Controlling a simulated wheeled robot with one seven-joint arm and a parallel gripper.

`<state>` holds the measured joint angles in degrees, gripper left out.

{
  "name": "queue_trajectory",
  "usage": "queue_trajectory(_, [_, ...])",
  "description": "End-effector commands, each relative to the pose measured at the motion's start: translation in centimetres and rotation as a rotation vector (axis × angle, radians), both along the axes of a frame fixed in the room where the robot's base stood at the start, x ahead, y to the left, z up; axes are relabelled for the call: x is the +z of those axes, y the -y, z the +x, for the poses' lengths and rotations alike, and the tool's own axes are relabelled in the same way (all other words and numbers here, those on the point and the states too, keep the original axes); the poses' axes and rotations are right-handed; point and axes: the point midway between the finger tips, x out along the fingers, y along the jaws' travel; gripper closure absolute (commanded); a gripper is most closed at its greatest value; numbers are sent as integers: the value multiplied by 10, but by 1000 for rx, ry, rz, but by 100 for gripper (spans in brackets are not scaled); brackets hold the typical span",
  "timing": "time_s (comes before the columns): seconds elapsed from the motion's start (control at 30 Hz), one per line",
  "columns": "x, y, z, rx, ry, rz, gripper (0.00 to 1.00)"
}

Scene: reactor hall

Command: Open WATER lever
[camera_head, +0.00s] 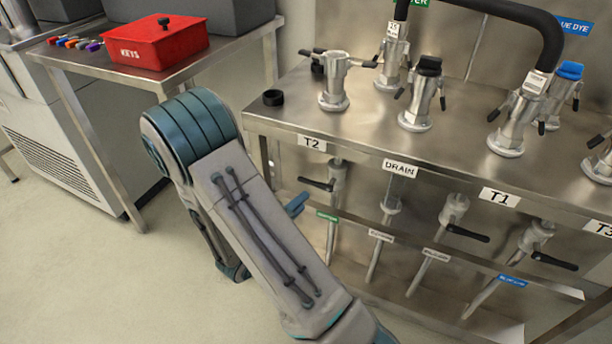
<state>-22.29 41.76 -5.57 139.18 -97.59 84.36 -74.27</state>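A steel valve (337,172) with a black lever (316,184) sits on the lower panel under the T2 sign. Its lever points left, across the pipe. A green label (327,217) is on the pipe below; its text is too small to read. Another green label (411,2), cut off at the top and ending in "TER", is above the bench. My arm folds down in front of the bench's left end. A small blue part (297,204), perhaps a fingertip of mine, shows beside the arm, just below and left of the black lever. The rest of my gripper is hidden.
More lever valves (454,208) line the lower panel to the right. Several fittings (334,82) and a black hose (510,12) are on the steel bench top (300,105). A red KEYS box (160,45) stands on the left table.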

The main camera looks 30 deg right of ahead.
Motion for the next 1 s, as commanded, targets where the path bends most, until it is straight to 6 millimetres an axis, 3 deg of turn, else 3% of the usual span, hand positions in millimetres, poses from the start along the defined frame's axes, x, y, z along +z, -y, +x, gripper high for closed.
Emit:
queue_trajectory(0.2, [-24, -25, 24, 197, -177, -148, 62])
queue_trajectory(0.33, [-28, -23, 30, 220, -198, -166, 62])
queue_trajectory(1.0, [-28, 72, 103, 218, -194, -163, 62])
